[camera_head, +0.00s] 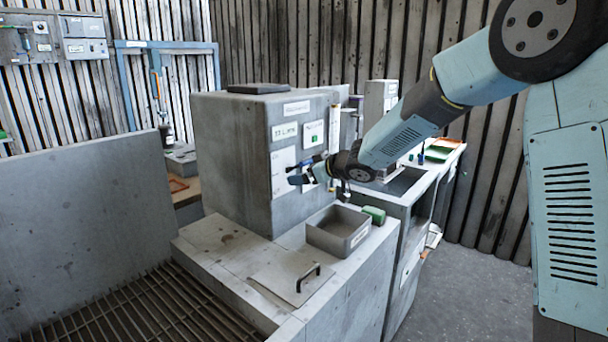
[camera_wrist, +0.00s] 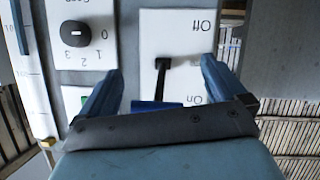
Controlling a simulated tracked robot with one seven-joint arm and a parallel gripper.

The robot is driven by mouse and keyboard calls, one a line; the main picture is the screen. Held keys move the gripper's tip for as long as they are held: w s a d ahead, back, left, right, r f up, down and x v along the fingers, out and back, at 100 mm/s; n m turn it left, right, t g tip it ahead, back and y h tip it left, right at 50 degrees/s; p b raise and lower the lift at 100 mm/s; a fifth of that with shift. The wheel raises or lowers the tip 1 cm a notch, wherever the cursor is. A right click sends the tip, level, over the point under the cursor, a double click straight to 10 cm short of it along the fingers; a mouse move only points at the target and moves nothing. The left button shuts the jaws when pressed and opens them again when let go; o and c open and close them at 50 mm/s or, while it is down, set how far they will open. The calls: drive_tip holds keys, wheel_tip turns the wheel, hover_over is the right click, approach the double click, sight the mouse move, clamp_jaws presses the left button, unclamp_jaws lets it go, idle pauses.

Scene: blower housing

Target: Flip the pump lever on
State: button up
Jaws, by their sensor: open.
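The pump lever (camera_wrist: 161,78) shows in the wrist view as a black arm on a white plate (camera_wrist: 188,45), whose lettering is upside down, "Off" at the top and "On" lower right. A blue block at the arm's lower end in the picture appears to be its grip. My gripper (camera_wrist: 160,69) is open, with one blue finger on each side of the lever and visible gaps between. In the head view my gripper (camera_head: 308,170) is at the front of the grey housing (camera_head: 235,150), largely covering the lever; contact cannot be told.
A black rotary knob (camera_wrist: 75,33) sits beside the lever plate. Below my gripper are a grey open bin (camera_head: 338,232), a green block (camera_head: 374,214) and a lid with a handle (camera_head: 300,277). A bench (camera_head: 408,205) stands behind my forearm.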

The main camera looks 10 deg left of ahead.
drive_tip(key=v, duration=1.2)
drive_tip(key=shift+s+f, duration=0.1)
drive_tip(key=s+d+r+m+t+h, duration=0.2)
drive_tip(key=d+r+m+t+h, duration=0.15)
drive_tip(key=d, duration=0.55)
drive_tip(key=s+d+r+m+t+h, duration=0.25)
drive_tip(key=d+h, duration=0.25)
drive_tip(key=d, duration=0.5)
drive_tip(key=s+d+m+g+h, duration=0.2)
drive_tip(key=s+d+m, duration=0.1)
drive_tip(key=s+d, duration=0.3)
drive_tip(key=s+d+f+m+g+h, duration=0.1)
drive_tip(key=s+d+m+g+h, duration=0.1)
drive_tip(key=s+d, duration=0.4)
drive_tip(key=s+m, duration=0.1)
drive_tip(key=s, duration=0.3)
drive_tip(key=shift+s+m+g, duration=0.3)
drive_tip(key=shift+s+g, duration=0.1)
drive_tip(key=s+f+g, duration=0.1)
drive_tip(key=s, duration=0.2)
drive_tip(key=s+f+g+y, duration=0.1)
drive_tip(key=s, duration=0.3)
drive_tip(key=s+f+m, duration=0.1)
drive_tip(key=s, duration=0.3)
drive_tip(key=shift+a+f+g, duration=0.15)
drive_tip(key=shift+f+g, duration=0.15)
drive_tip(key=shift+g, duration=0.1)
